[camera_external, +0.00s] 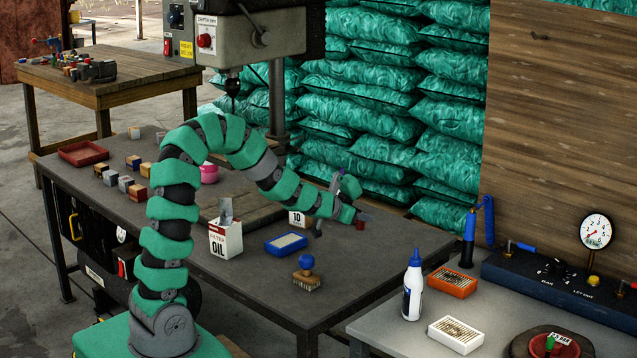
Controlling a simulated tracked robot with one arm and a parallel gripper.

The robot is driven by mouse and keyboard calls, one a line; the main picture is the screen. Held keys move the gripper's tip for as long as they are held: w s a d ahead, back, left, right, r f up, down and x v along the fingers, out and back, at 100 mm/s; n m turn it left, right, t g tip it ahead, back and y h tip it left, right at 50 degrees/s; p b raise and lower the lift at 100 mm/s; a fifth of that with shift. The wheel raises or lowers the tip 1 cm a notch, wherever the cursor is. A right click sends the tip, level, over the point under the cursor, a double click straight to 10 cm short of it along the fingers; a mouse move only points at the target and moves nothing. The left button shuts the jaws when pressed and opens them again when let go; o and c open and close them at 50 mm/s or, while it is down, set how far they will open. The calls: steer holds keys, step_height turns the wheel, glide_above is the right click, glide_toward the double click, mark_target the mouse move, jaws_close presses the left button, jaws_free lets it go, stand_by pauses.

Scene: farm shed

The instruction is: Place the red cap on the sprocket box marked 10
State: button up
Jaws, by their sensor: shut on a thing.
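My gripper (361,217) is at the end of my green-padded arm, over the right part of the dark workbench (240,280). It is shut on a small dark red cap (360,225), which shows just below the fingertips. The cap appears to be off the bench top. The white box marked 10 (297,218) stands on the bench to the left of the gripper, under my forearm. My arm hides part of the box, including its top. The gripper and cap are apart from the box, off to its right.
A white oil box (225,238), a blue-rimmed tray (286,243) and a blue-knobbed brush (306,272) stand near the box marked 10. A pink bowl (209,173) and several small blocks lie further left. Green sacks (365,95) are stacked behind. The bench's right front is clear.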

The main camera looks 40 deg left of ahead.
step_height(320, 180, up, 3)
steer(key=shift+r+p, duration=0.15)
steer(key=shift+p, duration=0.15)
steer(key=s+a+r+n+y+b, duration=0.1)
steer(key=s+a+n+y+b, duration=0.1)
steer(key=s+a, duration=0.7)
steer(key=s+a+r+n+y+b, duration=0.1)
steer(key=s+a+n+y+b, duration=0.1)
steer(key=s+a, duration=0.65)
steer(key=w+a+p, duration=0.1)
steer(key=w+a, duration=0.1)
steer(key=w, duration=0.3)
steer(key=w+a+f+p, duration=0.1)
steer(key=w+a, duration=0.1)
steer(key=w, duration=0.4)
steer(key=w+a+p, duration=0.1)
steer(key=w+a, duration=0.1)
steer(key=w, duration=0.4)
steer(key=shift+w+a+f, duration=0.15)
steer(key=shift+w+a, duration=0.05)
steer(key=shift+f+b, duration=0.65)
steer(key=shift+f, duration=1.1)
steer(key=shift+f, duration=0.1)
steer(key=o, duration=1)
steer(key=shift+c, duration=0.2)
